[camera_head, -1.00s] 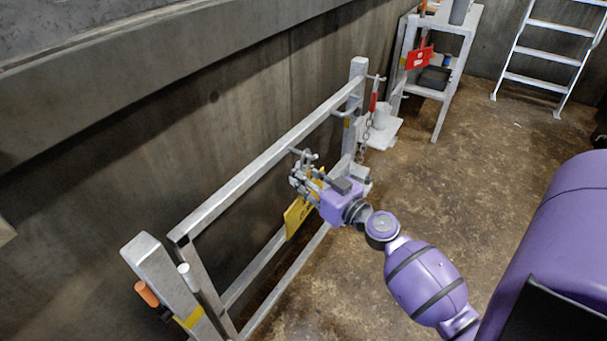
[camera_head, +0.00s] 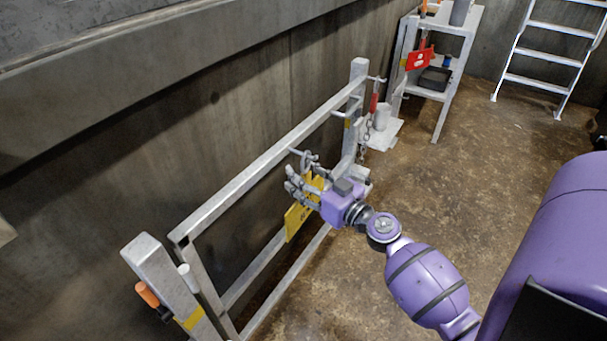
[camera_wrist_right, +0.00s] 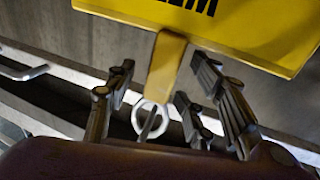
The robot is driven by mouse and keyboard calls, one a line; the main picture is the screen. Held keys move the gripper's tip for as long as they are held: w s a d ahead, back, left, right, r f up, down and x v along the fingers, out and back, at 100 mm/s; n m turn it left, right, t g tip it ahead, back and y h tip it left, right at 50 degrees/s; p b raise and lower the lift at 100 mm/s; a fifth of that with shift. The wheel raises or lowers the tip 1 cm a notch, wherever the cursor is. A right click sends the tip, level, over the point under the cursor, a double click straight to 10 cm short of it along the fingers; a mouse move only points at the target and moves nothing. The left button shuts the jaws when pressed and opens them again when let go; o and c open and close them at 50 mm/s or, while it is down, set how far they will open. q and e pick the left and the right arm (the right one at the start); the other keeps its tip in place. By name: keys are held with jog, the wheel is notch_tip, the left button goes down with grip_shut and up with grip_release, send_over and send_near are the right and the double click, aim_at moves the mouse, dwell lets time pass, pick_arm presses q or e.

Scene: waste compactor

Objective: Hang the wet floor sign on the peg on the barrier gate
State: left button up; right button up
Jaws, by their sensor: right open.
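The yellow wet floor sign (camera_head: 297,221) hangs beside the barrier gate (camera_head: 262,157), below its top rail. Its printed panel (camera_wrist_right: 240,22) fills the top of the right wrist view, with a yellow tab (camera_wrist_right: 166,66) reaching between my fingers. My right gripper (camera_head: 297,185) is open around the tab, and its fingers (camera_wrist_right: 165,85) stand apart on both sides of it. A peg (camera_head: 297,152) sticks out from the top rail just above the gripper. A pale ring (camera_wrist_right: 150,118) shows beyond the tab; I cannot tell whether it sits on the peg. My left gripper is out of view.
A concrete wall (camera_head: 150,110) runs close behind the gate. A chain (camera_head: 366,140) hangs at the gate's far post. A metal shelf (camera_head: 440,60) and a ladder (camera_head: 550,55) stand at the back. The floor (camera_head: 440,190) on the right is clear.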

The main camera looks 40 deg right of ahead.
jog(key=s+d, duration=0.1)
jog(key=s, duration=1)
jog(key=shift+s+d, duration=0.2)
jog(key=shift+s, duration=0.2)
